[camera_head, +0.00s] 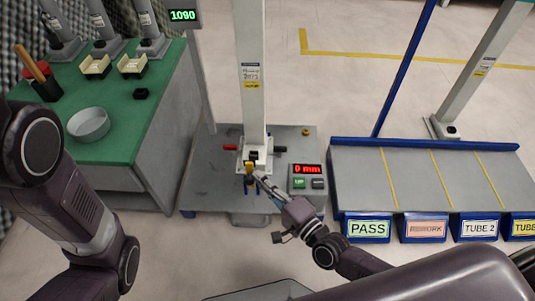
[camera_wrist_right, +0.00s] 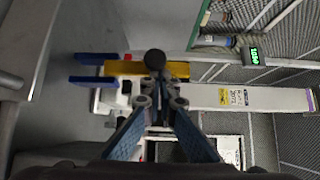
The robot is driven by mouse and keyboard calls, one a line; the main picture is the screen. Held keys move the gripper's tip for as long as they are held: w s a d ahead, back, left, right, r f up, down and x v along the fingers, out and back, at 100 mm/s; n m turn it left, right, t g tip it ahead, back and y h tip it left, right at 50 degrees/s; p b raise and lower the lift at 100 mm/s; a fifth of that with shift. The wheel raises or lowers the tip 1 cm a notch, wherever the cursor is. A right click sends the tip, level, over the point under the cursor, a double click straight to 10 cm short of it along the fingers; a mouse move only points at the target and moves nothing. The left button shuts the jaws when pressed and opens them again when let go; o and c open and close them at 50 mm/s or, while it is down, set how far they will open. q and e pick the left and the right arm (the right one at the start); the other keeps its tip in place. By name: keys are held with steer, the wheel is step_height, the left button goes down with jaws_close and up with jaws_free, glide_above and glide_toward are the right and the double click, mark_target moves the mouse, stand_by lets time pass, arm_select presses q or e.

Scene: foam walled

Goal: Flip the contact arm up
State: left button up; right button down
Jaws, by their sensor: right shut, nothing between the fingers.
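A yellow bar, which looks like the contact arm (camera_head: 249,168), sits low on the front of the white column (camera_head: 250,80). In the right wrist view the yellow bar (camera_wrist_right: 120,69) lies across the picture, with a round black knob (camera_wrist_right: 155,60) over it. Two blue prongs (camera_wrist_right: 92,70) stand by its left end. My right gripper (camera_head: 257,180) is at the front of this fixture. In the wrist view its fingertips (camera_wrist_right: 160,100) are together and empty, just below the knob; whether they touch it I cannot tell. My left gripper is out of view.
A display box (camera_head: 307,178) reading 0 mm stands right of the column on the grey platform (camera_head: 205,180). A green-topped bench (camera_head: 130,125) is at left. A blue-edged table (camera_head: 405,175) with labelled bins (camera_head: 368,228) is at right.

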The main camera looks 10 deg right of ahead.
steer(key=shift+s+a+f, duration=0.3)
steer(key=shift+s+f, duration=0.25)
steer(key=shift+s, duration=0.2)
steer(key=shift+s+a+f, duration=0.1)
steer(key=shift+s+f, duration=0.05)
steer(key=shift+f, duration=0.05)
steer(key=v, duration=0.7)
steer(key=shift+d+r, duration=0.25)
steer(key=shift+d, duration=0.1)
stand_by(0.3)
